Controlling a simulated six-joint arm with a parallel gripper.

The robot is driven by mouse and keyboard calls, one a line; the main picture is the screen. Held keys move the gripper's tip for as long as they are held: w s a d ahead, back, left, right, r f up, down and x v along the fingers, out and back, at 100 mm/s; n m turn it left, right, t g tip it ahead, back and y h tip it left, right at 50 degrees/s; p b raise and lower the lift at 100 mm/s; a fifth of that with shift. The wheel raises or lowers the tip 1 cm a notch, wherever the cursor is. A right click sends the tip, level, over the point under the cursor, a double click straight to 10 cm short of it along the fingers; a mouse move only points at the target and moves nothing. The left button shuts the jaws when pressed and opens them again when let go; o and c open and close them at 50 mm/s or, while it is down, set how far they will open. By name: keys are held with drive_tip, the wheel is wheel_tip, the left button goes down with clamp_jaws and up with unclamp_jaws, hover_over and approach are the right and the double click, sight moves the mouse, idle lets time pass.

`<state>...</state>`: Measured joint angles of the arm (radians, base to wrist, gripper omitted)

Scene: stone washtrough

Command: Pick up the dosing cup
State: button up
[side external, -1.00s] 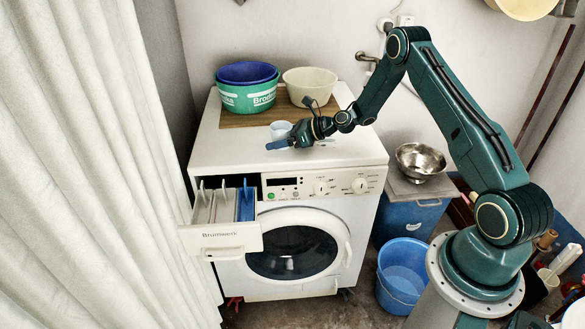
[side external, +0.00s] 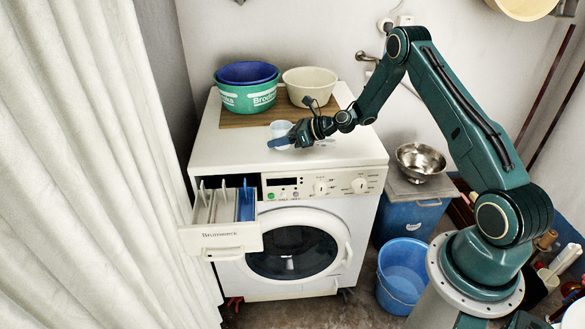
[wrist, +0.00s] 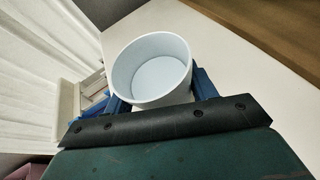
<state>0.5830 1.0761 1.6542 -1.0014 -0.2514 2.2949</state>
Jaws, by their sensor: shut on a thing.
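The dosing cup (wrist: 152,70) is a small pale cup with an open, empty-looking top. In the wrist view it sits between the blue fingers of my gripper (wrist: 158,88), which is shut on it. In the side view the cup (side external: 280,128) shows on top of the white washing machine (side external: 225,150), partly hidden behind my gripper (side external: 284,140). The cup looks upright. I cannot tell whether its base touches the machine top.
A wooden board (side external: 235,119) bears a green basin (side external: 248,97) with a blue one in it, and a cream bowl (side external: 309,86). The detergent drawer (side external: 220,237) is pulled open at front left. A metal bowl (side external: 421,160) stands right. The machine's front top is clear.

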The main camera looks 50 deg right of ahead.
drive_tip(key=shift+r, duration=0.15)
wheel_tip(320, 180, up, 20)
idle(0.6)
drive_tip(key=shift+f, duration=0.2)
drive_tip(key=s+a+f+n+g+y, duration=0.1)
drive_tip(key=a+f+n+g+y, duration=0.3)
drive_tip(key=a+f, duration=1.5)
wheel_tip(320, 180, down, 4)
drive_tip(key=shift+a+r+n+g+y, duration=0.2)
drive_tip(key=shift+n+g+y, duration=0.3)
drive_tip(key=shift+n, duration=0.6)
drive_tip(key=shift+d+r, duration=0.1)
drive_tip(key=shift+r, duration=0.1)
drive_tip(key=shift+r, duration=2.4)
drive_tip(key=shift+f, duration=2.55)
drive_tip(key=shift+r, duration=0.15)
